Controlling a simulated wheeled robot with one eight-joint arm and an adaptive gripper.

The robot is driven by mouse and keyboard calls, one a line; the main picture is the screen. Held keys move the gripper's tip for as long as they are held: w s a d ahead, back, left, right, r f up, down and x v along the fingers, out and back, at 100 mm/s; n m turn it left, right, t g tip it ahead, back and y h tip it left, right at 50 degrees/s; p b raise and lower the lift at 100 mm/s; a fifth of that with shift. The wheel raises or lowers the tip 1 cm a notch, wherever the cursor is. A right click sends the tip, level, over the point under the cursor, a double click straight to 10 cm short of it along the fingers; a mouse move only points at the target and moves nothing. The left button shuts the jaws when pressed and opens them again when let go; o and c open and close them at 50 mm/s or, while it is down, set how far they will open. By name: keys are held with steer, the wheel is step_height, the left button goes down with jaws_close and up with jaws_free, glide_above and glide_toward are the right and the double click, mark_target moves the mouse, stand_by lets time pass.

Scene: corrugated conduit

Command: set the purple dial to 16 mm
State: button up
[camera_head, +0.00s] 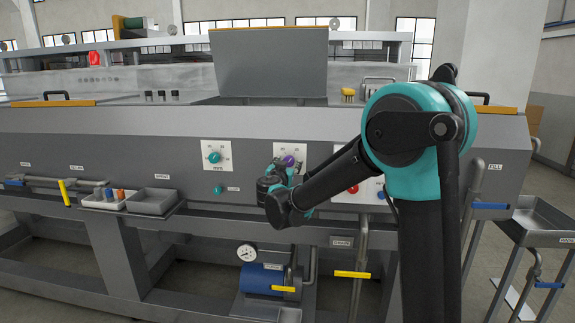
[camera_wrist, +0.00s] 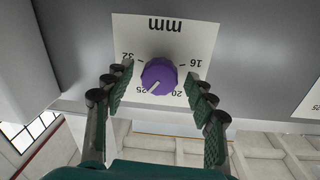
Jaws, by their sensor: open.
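The purple dial (camera_wrist: 158,75) sits on a white plate (camera_wrist: 178,37) marked mm, which appears upside down in the wrist view. The numbers 32, 25, 20 and 16 surround the dial. Its pale pointer line points to the lower left of the picture, toward 25. My gripper (camera_wrist: 160,80) is open, with one finger on each side of the dial and a visible gap on both sides. In the head view the purple dial (camera_head: 289,161) shows just above my gripper (camera_head: 281,171), which partly covers the plate's lower part.
A teal dial (camera_head: 214,157) on its own white plate is to the left, with a teal button (camera_head: 218,190) below. A red button (camera_head: 353,188) and a blue button (camera_head: 381,195) are to the right. A grey tray (camera_head: 152,201) stands on the ledge at left.

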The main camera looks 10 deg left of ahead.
steer(key=shift+c, duration=0.2)
steer(key=c, duration=1.1)
